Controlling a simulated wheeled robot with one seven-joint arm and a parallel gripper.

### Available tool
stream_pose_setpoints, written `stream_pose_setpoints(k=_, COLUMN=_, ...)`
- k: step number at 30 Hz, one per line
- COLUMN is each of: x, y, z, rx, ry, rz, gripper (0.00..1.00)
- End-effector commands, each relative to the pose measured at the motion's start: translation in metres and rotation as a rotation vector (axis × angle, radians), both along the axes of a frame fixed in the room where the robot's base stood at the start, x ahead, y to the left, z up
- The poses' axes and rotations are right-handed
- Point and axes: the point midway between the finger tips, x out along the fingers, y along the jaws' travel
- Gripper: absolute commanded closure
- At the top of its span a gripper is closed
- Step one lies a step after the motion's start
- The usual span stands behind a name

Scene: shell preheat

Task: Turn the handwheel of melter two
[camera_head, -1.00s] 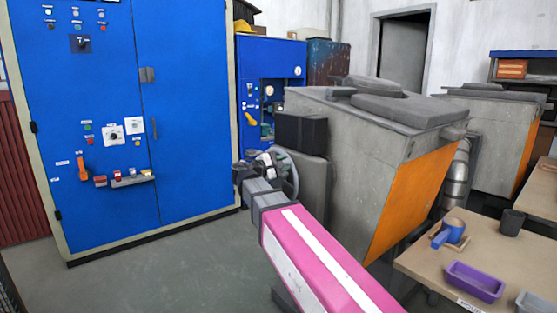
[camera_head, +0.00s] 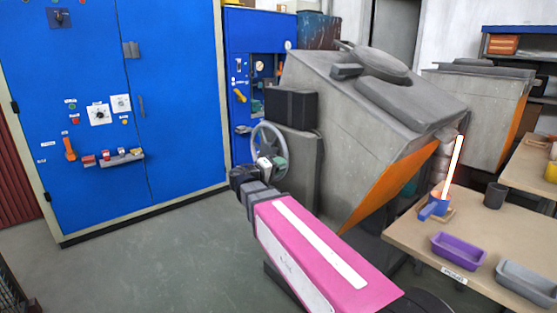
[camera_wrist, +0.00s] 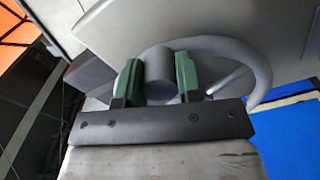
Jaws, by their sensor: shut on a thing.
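The near melter (camera_head: 335,120) is a grey box with an orange underside, tilted to the right. A glowing stream (camera_head: 454,165) falls from its spout side into a blue ladle-like vessel (camera_head: 437,207) on the bench. The grey spoked handwheel (camera_head: 254,142) is on the melter's left side; its rim also shows in the wrist view (camera_wrist: 264,82). My gripper (camera_head: 272,166) is at the lower part of the wheel. In the wrist view, the green fingers of my gripper (camera_wrist: 158,76) stand either side of the wheel's grey round knob (camera_wrist: 160,62), closed on it.
A second grey melter (camera_head: 470,95) stands behind on the right. The bench (camera_head: 405,232) carries a purple tray (camera_head: 459,250), a grey tray (camera_head: 525,283) and a dark cup (camera_head: 495,195). A blue cabinet (camera_head: 180,90) stands left. The floor (camera_head: 150,260) before it is clear.

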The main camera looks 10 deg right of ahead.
Motion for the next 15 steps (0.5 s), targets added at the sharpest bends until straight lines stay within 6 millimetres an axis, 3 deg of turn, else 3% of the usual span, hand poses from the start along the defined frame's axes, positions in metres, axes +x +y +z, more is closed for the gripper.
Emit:
stream_pose_setpoints(k=6, x=0.002, y=0.002, z=-0.021, rx=0.095, ry=-0.135, rz=-0.002, gripper=1.0)
stream_pose_setpoints(k=15, x=0.007, y=0.005, z=-0.035, rx=0.176, ry=-0.258, rz=-0.002, gripper=1.0)
